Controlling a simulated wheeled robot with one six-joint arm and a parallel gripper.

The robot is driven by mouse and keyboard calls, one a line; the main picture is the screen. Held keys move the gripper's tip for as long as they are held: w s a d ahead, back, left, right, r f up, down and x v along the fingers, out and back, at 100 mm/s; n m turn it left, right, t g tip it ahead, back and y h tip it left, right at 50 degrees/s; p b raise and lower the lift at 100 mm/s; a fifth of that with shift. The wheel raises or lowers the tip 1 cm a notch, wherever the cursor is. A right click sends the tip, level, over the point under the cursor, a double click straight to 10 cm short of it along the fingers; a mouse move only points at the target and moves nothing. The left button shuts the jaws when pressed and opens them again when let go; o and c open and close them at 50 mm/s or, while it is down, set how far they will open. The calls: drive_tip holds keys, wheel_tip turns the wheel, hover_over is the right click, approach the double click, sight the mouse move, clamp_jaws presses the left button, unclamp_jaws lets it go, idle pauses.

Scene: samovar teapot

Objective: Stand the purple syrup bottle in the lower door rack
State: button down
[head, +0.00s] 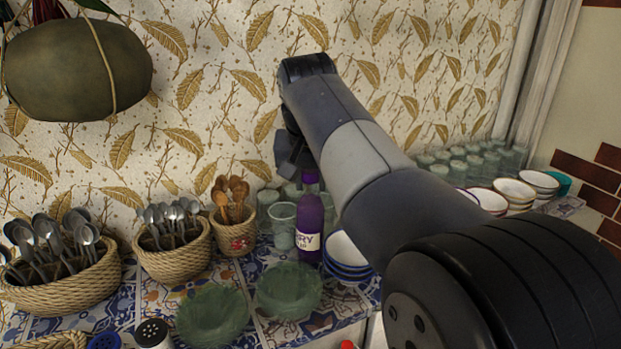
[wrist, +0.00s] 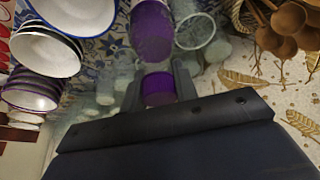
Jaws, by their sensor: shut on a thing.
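The purple syrup bottle (head: 309,215) is upright among glasses and bowls at the tiled counter. It has a purple cap and a white label. My gripper (head: 297,160) comes down from above and is shut on the bottle's capped top. In the wrist view the purple cap (wrist: 158,90) sits between the two dark fingers, with the bottle body (wrist: 152,35) beyond it. I cannot tell whether the bottle's base touches the counter. No door rack shows in either view.
Clear glasses (head: 281,222) stand left of the bottle, blue bowls (head: 347,255) right of it. Green glass plates (head: 288,290) lie in front. Baskets of spoons (head: 172,258) line the left. More glasses and stacked bowls (head: 514,190) stand at the right. The patterned wall is close behind.

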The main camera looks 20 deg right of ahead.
drive_tip(key=c, duration=1.1)
unclamp_jaws()
drive_tip(key=shift+f, duration=0.1)
